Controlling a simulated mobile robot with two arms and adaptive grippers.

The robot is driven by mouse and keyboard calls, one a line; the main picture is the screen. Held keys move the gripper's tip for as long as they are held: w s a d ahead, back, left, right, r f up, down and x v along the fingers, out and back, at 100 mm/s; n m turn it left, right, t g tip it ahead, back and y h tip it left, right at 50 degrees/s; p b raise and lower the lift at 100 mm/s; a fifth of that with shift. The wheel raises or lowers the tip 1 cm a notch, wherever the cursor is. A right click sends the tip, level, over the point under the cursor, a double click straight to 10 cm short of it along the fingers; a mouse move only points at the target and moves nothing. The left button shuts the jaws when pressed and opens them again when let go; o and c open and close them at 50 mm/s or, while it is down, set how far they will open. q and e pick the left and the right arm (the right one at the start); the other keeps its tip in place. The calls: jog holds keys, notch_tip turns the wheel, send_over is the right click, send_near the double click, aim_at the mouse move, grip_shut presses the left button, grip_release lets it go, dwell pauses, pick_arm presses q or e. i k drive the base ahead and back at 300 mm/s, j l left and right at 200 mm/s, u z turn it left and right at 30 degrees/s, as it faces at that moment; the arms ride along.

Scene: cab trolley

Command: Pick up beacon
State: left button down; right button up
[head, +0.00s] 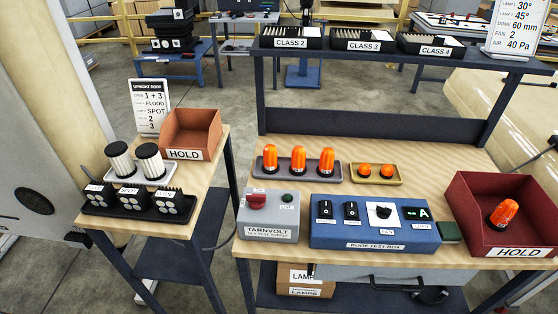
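Three upright orange beacons with dark bases stand in a row on a grey-brown tray (342,178) on the main bench: the left beacon (270,158), the middle beacon (298,158) and the right beacon (327,160). Another orange beacon (503,213) sits tilted inside the dark red HOLD bin (480,235) at the bench's right end. Two low orange domes, the left one (364,170) and the right one (387,171), sit in a small yellow tray (375,181). Neither of my grippers shows in the head view.
A grey Tarnvolt supply box (268,225) and blue roof test box (372,235) stand along the bench's front. A shelf (400,55) with CLASS trays runs behind. The left table carries an orange HOLD bin (190,133), white cylinders (120,160) and black lamps (132,200).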

aim_at(270, 166)
jog(key=i+j+u, duration=0.1)
jog(key=j, duration=0.25)
jog(key=i+j+u, duration=0.15)
jog(key=j, duration=0.2)
jog(key=i+j+u, duration=0.1)
jog(key=j, duration=0.25)
jog(key=i+j+u, duration=0.1)
jog(key=i+j, duration=0.2)
